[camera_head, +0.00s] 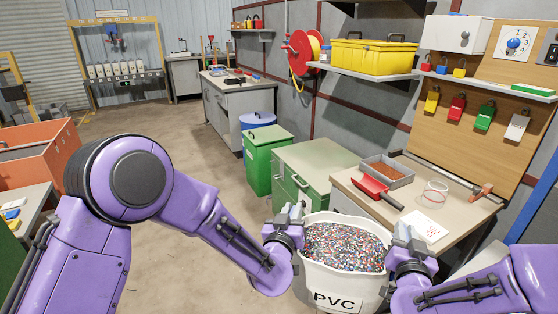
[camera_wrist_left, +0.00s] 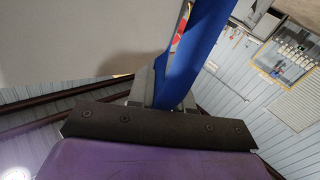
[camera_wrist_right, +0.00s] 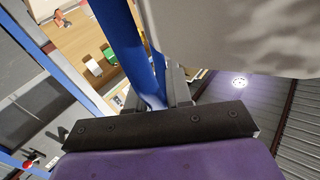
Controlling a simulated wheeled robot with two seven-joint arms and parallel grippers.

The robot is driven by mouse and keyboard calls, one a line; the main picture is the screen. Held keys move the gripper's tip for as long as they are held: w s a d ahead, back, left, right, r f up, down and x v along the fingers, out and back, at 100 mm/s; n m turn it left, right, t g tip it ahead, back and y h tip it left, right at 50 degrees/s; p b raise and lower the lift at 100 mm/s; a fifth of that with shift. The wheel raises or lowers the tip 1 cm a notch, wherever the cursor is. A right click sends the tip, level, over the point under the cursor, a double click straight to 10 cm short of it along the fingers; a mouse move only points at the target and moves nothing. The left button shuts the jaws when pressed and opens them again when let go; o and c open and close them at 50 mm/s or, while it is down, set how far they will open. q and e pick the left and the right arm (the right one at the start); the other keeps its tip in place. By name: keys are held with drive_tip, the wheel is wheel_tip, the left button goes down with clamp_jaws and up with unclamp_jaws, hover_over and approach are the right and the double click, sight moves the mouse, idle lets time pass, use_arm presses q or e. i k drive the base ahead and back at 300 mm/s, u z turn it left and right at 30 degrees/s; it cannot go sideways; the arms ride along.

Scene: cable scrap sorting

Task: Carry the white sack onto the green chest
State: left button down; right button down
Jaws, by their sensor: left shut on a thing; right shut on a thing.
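The white sack (camera_head: 335,285) is marked PVC, is open at the top and is full of multicoloured granules. It hangs upright between my two grippers at the bottom of the head view. My left gripper (camera_head: 289,215) is shut at its left rim, and a blue strip (camera_wrist_left: 183,60) shows at the jaws in the left wrist view. My right gripper (camera_head: 405,235) is shut at its right rim, with a similar blue strip (camera_wrist_right: 135,50). The pale green chest (camera_head: 315,158) stands just beyond the sack, with a flat, clear top. The sack hides part of its front.
A workbench (camera_head: 455,215) right of the chest holds a grey tray (camera_head: 388,172), a red scoop (camera_head: 377,190) and a glass beaker (camera_head: 434,194). A brighter green bin (camera_head: 258,160) stands left of the chest. An orange crate (camera_head: 40,160) is at left. Floor between is clear.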

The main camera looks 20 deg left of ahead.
sight(324, 159)
drive_tip(key=u, duration=0.95)
drive_tip(key=i, duration=4.1)
drive_tip(key=z, duration=2.5)
